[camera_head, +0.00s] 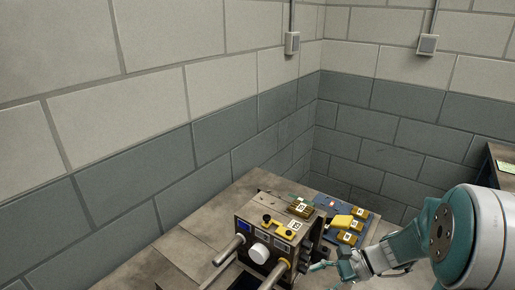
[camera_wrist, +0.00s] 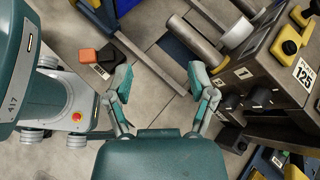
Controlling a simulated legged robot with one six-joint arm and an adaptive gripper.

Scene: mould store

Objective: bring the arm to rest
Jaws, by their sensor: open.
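My gripper (camera_head: 333,267) is at the lower right of the head view, at the end of my teal and white arm. It is beside the right side of a grey machine (camera_head: 268,232) with bars, a white knob and yellow parts. In the wrist view, my gripper (camera_wrist: 160,85) has its two fingers spread apart with nothing between them. Floor tiles show below the gap. The machine's dark front (camera_wrist: 262,85) with black knobs is close to the right finger.
Block walls meet in the corner behind. Another table (camera_head: 500,165) stands at the far right. In the wrist view, an orange block (camera_wrist: 89,55) lies at upper left.

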